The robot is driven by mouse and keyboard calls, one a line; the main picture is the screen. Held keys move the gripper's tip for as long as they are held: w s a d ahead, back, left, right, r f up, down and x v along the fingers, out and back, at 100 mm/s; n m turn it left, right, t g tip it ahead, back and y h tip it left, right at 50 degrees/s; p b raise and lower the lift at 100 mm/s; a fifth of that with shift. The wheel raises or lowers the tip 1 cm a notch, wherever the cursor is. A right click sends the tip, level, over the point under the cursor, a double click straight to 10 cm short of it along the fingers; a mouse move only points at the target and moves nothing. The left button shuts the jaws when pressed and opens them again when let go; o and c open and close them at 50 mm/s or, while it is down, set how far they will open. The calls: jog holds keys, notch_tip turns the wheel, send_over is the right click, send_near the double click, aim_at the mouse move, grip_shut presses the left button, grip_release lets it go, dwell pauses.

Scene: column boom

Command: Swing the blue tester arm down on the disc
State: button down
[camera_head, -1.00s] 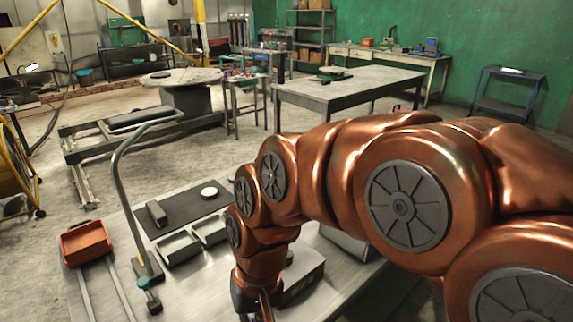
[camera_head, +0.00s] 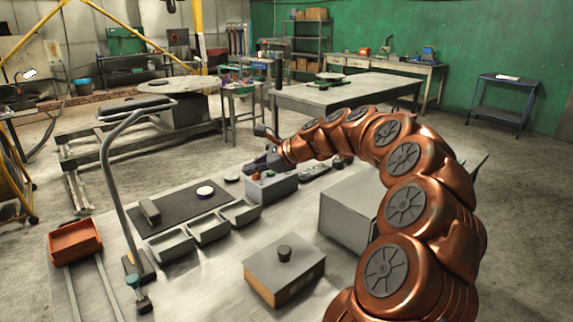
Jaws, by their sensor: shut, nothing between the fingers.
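My gripper (camera_head: 262,160) is at the far side of the bench, shut and empty; it is small and dark there, and its fingertips are hard to make out. It is just above a grey box with small coloured buttons (camera_head: 272,188); I cannot tell whether they touch. I cannot make out a clearly blue tester arm; it may be hidden by or blend with the dark gripper. A white-topped disc (camera_head: 205,191) lies on the dark mat (camera_head: 180,213).
A curved grey post (camera_head: 108,190) rises at the bench's left. An orange bin (camera_head: 75,240) is beside it. Grey trays (camera_head: 171,246) line the mat's front. A knobbed block (camera_head: 285,268) and a large grey box (camera_head: 349,216) stand in front and right.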

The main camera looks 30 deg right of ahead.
jog(key=d+f+m+t+h, duration=0.1)
jog(key=d+m, duration=0.4)
jog(key=d, duration=0.6)
jog(key=w+d+f+m+t+h+b, duration=0.1)
jog(key=d+f+m+t+h, duration=0.1)
jog(key=d, duration=0.9)
notch_tip(320, 180, down, 3)
jog(key=m+h, duration=0.1)
jog(key=m, duration=0.2)
jog(key=shift+d+r, duration=0.15)
jog(key=shift+d, duration=0.2)
jog(key=x, duration=0.3)
jog(key=r+x, duration=0.1)
jog(key=x, duration=0.7)
jog(key=shift+w+r, duration=0.15)
jog(key=shift+w, duration=0.4)
jog(key=shift+w+a+r, duration=0.1)
jog(key=shift+w+r, duration=0.05)
jog(key=shift+w, duration=0.3)
jog(key=shift+w+a+r, duration=0.1)
jog(key=shift+w+r, duration=0.1)
jog(key=shift+w, duration=0.25)
jog(key=shift+r+p, duration=0.15)
jog(key=shift+p, duration=0.4)
